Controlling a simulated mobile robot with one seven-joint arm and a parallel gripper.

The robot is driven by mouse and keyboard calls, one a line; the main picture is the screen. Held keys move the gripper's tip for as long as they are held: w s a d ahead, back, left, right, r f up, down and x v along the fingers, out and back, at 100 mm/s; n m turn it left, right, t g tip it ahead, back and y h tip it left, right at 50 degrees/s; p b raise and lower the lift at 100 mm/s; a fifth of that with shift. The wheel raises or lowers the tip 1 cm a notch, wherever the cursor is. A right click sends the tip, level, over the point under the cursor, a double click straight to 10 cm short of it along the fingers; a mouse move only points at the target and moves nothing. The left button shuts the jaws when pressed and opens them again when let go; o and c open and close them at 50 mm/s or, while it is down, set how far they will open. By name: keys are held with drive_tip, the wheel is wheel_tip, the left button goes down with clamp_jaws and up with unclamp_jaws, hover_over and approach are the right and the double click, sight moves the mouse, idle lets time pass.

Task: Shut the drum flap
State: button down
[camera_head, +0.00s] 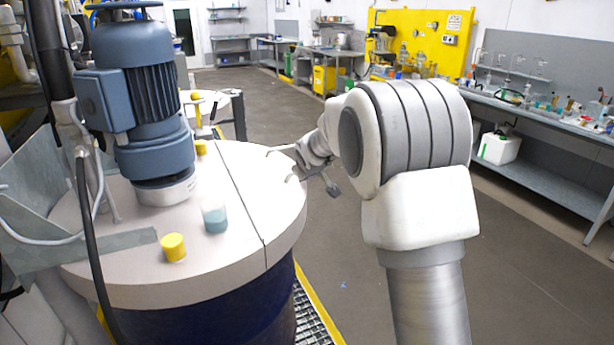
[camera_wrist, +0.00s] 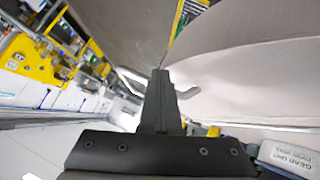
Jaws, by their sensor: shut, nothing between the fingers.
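The drum (camera_head: 190,315) stands at the left in the head view, with a pale round lid split by a straight seam. The drum flap (camera_head: 250,195) is the lid section right of the seam and appears to lie flat, level with the rest. It also fills the upper right of the wrist view (camera_wrist: 255,85). A thin pale handle (camera_wrist: 188,93) on the flap shows on both sides of my fingers, its middle hidden. My gripper (camera_wrist: 160,74) is shut and empty at the handle; I cannot tell whether it touches. In the head view my gripper (camera_head: 286,150) is beside the flap's right edge.
A blue-grey motor (camera_head: 150,100) stands on the lid's fixed part, with a yellow cap (camera_head: 173,247) and a small beaker of blue liquid (camera_head: 215,219) near it. A lab bench (camera_head: 545,115) runs along the right wall. The floor (camera_head: 325,235) right of the drum is clear.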

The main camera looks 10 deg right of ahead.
drive_tip(key=shift+f, duration=0.3)
wheel_tip(320, 180, up, 6)
drive_tip(key=p, duration=0.3)
drive_tip(key=s+d+r+m+b, duration=0.1)
drive_tip(key=s+r, duration=0.3)
drive_tip(key=s, duration=0.4)
drive_tip(key=s+d+r, duration=0.2)
drive_tip(key=s+r, duration=0.2)
drive_tip(key=s, duration=0.4)
drive_tip(key=s+f+m+g, duration=0.2)
drive_tip(key=s+f, duration=0.1)
drive_tip(key=s, duration=1.1)
drive_tip(key=s+f+m+g, duration=0.2)
drive_tip(key=s+f, duration=0.1)
drive_tip(key=s, duration=1.2)
drive_tip(key=shift+a+y, duration=0.15)
drive_tip(key=shift+y, duration=0.15)
drive_tip(key=shift+f, duration=0.1)
